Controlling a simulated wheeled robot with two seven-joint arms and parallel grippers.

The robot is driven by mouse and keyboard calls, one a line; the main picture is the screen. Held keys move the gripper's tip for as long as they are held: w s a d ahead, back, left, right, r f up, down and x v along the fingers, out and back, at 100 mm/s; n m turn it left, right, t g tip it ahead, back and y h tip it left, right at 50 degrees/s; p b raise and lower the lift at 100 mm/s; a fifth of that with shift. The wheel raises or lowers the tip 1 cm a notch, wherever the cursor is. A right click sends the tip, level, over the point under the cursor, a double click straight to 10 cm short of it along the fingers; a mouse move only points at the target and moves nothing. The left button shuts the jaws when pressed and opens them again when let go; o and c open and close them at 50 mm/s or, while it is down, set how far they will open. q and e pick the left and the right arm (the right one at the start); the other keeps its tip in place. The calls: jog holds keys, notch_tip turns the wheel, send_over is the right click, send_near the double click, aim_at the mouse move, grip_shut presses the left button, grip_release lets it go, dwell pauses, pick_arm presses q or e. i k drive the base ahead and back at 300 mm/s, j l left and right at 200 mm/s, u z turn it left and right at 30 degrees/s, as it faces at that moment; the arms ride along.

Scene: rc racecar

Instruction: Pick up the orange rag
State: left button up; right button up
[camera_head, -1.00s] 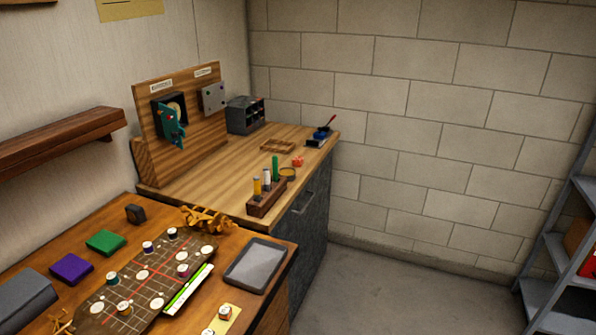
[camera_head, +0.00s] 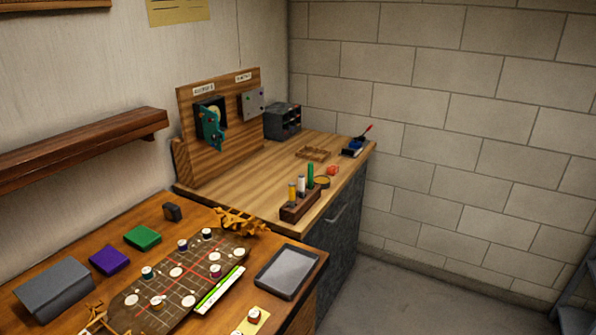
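A small orange-red item (camera_head: 332,170) lies on the far wooden workbench, near its front edge and beside a round dark tin. It may be the orange rag, but it is too small to tell for sure. Neither of my grippers shows in the head view.
A wooden holder (camera_head: 300,206) with several coloured bottles stands near the bench's front edge. A tool board (camera_head: 228,125) rises behind. The near table holds a dark patterned board (camera_head: 178,285), a grey tray (camera_head: 286,272), and green (camera_head: 142,237) and purple (camera_head: 109,260) blocks. Bare floor lies right.

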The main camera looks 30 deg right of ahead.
aim_at(333, 170)
jog(key=i+l+u, duration=0.1)
jog(key=l+u, duration=0.65)
jog(key=u, duration=0.2)
jog(key=l+u, duration=0.15)
jog(key=l, duration=0.35)
jog(key=k+l+u, duration=0.15)
jog(key=l, duration=0.35)
jog(key=l+u, duration=0.15)
jog(key=l, duration=0.35)
jog(key=k+l+u, duration=0.15)
jog(key=l, duration=0.35)
jog(key=k+l, duration=0.1)
jog(key=l, duration=0.3)
jog(key=k+l, duration=0.1)
jog(key=l, duration=0.25)
jog(key=k+l, duration=0.1)
jog(key=l, duration=0.3)
jog(key=k+l, duration=0.15)
jog(key=l, duration=0.25)
jog(key=k+l, duration=0.1)
jog(key=l, duration=0.25)
jog(key=k+l, duration=0.1)
jog(key=l, duration=0.3)
jog(key=u, duration=0.05)
